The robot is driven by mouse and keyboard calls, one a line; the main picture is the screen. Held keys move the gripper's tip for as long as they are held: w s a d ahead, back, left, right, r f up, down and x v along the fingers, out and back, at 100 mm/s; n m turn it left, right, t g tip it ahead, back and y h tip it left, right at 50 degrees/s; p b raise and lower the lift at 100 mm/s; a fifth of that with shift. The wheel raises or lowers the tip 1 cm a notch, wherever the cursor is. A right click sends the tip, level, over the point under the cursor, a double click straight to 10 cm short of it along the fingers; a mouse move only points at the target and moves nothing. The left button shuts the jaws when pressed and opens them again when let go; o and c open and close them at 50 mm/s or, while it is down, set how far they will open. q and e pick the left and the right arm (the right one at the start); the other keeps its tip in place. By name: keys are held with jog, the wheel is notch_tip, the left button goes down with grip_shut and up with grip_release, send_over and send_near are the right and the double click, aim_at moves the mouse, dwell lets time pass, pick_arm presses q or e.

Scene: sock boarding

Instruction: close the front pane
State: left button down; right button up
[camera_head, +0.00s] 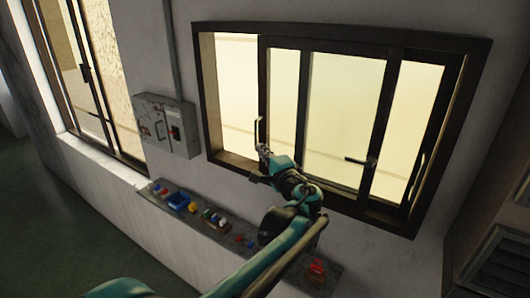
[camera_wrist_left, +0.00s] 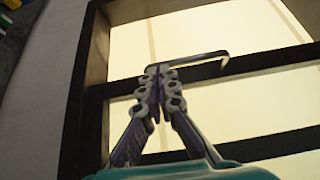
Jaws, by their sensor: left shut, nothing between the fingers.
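A dark-framed sliding window (camera_head: 340,38) is set in the pale wall, with overlapping panes. A pane (camera_head: 284,90) has its dark left upright to the right of a bright gap at the window's left end. A thin bent handle (camera_head: 257,130) stands on that upright; it also shows in the left wrist view (camera_wrist_left: 200,59). My left gripper (camera_head: 263,149) is at the handle's lower end, shut and empty. In the left wrist view its closed fingertips (camera_wrist_left: 158,70) overlap one end of the handle; I cannot tell whether they touch. My right gripper is not in view.
Another handle (camera_head: 361,161) sticks out lower on the window, and one more (camera_head: 417,178) is at the right. A grey electrical box (camera_head: 150,112) hangs on the wall at left. A ledge (camera_head: 218,232) below carries several small coloured items. A louvred unit (camera_head: 500,262) stands at lower right.

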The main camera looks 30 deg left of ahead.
pick_arm(q)
jog(key=a, duration=0.7)
jog(key=a+b, duration=0.1)
jog(key=a, duration=0.6)
jog(key=a+b, duration=0.1)
jog(key=a, duration=0.6)
jog(key=shift+w, duration=0.35)
